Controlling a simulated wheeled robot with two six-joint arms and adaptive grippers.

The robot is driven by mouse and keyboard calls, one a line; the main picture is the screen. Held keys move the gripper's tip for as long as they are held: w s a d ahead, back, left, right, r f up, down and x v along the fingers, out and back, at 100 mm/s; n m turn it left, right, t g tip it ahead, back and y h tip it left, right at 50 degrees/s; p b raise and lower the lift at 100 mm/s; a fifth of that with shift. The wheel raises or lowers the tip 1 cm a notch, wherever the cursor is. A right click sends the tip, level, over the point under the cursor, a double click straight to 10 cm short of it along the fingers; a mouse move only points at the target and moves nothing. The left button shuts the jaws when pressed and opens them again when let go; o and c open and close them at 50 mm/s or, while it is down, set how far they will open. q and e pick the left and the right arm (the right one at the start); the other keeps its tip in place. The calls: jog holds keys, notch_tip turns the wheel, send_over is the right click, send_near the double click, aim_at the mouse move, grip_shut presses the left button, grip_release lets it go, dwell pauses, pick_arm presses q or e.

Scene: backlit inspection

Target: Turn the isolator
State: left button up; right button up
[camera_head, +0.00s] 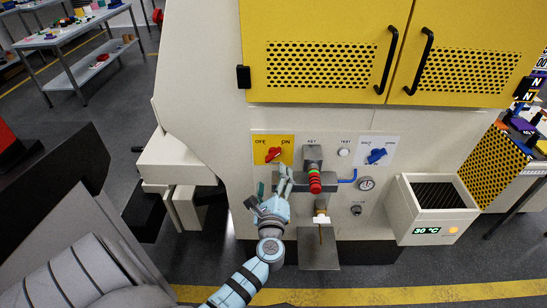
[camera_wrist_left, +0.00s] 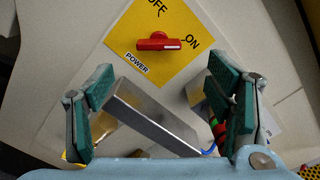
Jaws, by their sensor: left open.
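The isolator is a red rotary knob (camera_head: 273,154) on a yellow plate (camera_head: 259,155) marked OFF and ON, on the front of a pale cabinet. In the left wrist view the knob (camera_wrist_left: 158,42) lies ahead of the fingers, near the top. The white-marked end of its handle points toward the ON label. My left gripper (camera_head: 268,187) is open and empty, below the plate and apart from the knob. In the wrist view its two green-padded fingers (camera_wrist_left: 158,85) stand wide apart. The right gripper is out of view.
A grey bracket with a key switch and a red-green stack (camera_head: 314,180) juts out right of my gripper. A blue knob (camera_head: 376,156) and a gauge (camera_head: 366,184) sit further right. A white box (camera_head: 405,215) with a temperature display projects at the right. Yellow doors (camera_head: 320,85) are above.

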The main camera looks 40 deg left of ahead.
aim_at(272, 158)
pick_arm(q)
jog(key=b+x, duration=0.1)
jog(key=x, duration=0.9)
jog(key=shift+a, duration=0.2)
jog(key=c, duration=1.2)
jog(key=shift+o, duration=0.2)
